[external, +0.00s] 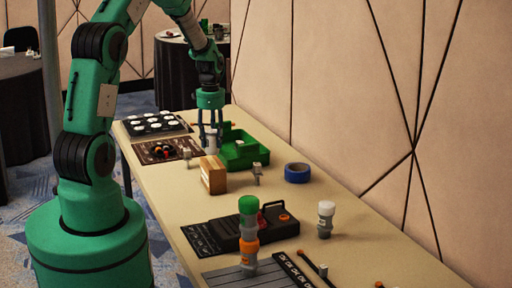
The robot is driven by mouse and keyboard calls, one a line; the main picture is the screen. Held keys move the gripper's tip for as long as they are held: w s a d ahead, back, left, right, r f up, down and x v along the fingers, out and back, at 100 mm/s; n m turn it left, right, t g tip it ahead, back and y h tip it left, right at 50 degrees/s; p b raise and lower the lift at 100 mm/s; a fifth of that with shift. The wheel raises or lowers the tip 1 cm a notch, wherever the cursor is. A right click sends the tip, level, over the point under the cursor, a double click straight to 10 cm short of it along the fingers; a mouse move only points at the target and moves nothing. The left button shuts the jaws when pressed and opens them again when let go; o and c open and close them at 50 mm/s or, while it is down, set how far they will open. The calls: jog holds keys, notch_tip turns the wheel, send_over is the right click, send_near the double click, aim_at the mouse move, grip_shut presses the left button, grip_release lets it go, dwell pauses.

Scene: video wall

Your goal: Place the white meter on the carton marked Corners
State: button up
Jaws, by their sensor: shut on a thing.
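My gripper (210,136) points down over the far part of the table. Its fingers are shut on a small whitish-grey piece (211,142), which I take to be the white meter, though it is too small to be sure. I cannot tell whether it touches the table. A brown carton (217,177) stands upright on the table, nearer the camera than my gripper. It may be the carton marked Corners; no lettering on it is readable here.
A green open bin (239,162) sits right beside my gripper. A blue tape roll (297,172), small grey pieces, a dark mat (167,150) and a tray of white discs (154,124) lie around. The wall borders the right.

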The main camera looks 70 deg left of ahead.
aim_at(212, 147)
jog(key=shift+f+b, duration=0.4)
jog(key=shift+f, duration=1.3)
jog(key=shift+f, duration=0.1)
jog(key=o, duration=1.3)
notch_tip(212, 147, up, 12)
jog(key=shift+r+p, duration=0.1)
jog(key=shift+p, duration=1.1)
